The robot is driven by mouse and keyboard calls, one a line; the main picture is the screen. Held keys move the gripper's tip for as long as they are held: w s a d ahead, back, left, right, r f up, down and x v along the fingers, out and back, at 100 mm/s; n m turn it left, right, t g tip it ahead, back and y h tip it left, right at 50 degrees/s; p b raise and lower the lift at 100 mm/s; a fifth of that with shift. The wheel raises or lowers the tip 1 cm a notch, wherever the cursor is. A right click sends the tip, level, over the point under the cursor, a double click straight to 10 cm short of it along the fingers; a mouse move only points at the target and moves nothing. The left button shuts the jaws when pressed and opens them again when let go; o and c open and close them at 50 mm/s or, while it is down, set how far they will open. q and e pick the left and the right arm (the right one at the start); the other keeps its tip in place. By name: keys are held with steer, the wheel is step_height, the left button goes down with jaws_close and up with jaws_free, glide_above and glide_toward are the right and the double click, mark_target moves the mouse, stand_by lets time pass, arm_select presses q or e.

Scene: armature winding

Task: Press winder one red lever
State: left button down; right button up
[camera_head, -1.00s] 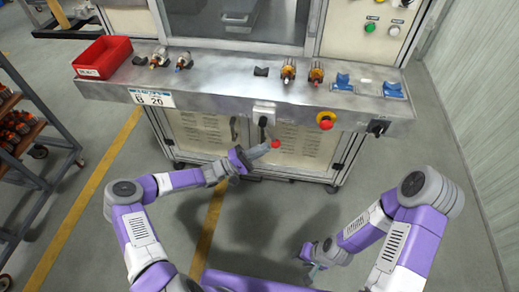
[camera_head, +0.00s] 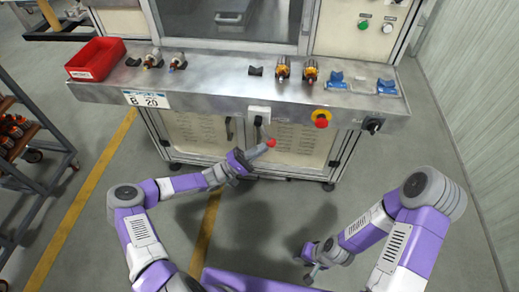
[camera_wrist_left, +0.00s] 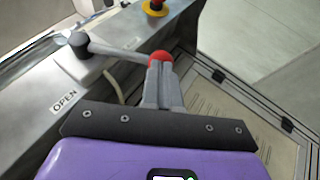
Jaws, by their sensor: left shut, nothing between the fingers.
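The red lever's ball (camera_head: 271,143) hangs below the front of the winder's shelf, under a white box (camera_head: 259,116). In the left wrist view the lever is a grey rod running from a black pivot to the red ball (camera_wrist_left: 160,58). My left gripper (camera_head: 265,149) is shut and empty, its fingertips at the ball. In the left wrist view the shut fingers (camera_wrist_left: 160,78) end right at the ball and cover its lower part; I cannot tell if they touch. My right gripper (camera_head: 310,268) hangs low over the floor, away from the machine; its jaws are too small to read.
The metal shelf (camera_head: 215,95) holds a red bin (camera_head: 96,59), armatures (camera_head: 283,68) and blue holders (camera_head: 337,80). A red emergency button (camera_head: 321,118) and black switch (camera_head: 373,124) sit on its front. A rack (camera_head: 20,130) stands left. The floor before the machine is clear.

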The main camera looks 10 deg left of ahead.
arm_select(q)
steer(key=v, duration=1.4)
steer(key=shift+r, duration=0.2)
steer(key=shift+w+a, duration=0.1)
steer(key=s+d+f+m+g+y, duration=0.1)
steer(key=s+d+f+g, duration=0.2)
steer(key=d+g, duration=0.15)
steer(key=s+d+f+m+g+y+p, duration=0.1)
steer(key=s+d+f+g, duration=0.15)
steer(key=d, duration=0.35)
steer(key=s+d+f+m+g+y, duration=0.1)
steer(key=s+d+f+g, duration=0.15)
steer(key=d+g, duration=0.2)
steer(key=s+d+f+m+g+y, duration=0.1)
steer(key=s+d+f+g+y, duration=0.15)
steer(key=s+f+y, duration=0.4)
steer(key=s+a+m+t+y+p, duration=0.1)
steer(key=s+a+m+t+y, duration=0.1)
steer(key=s+a+y, duration=0.4)
steer(key=shift+s+r+t, duration=0.3)
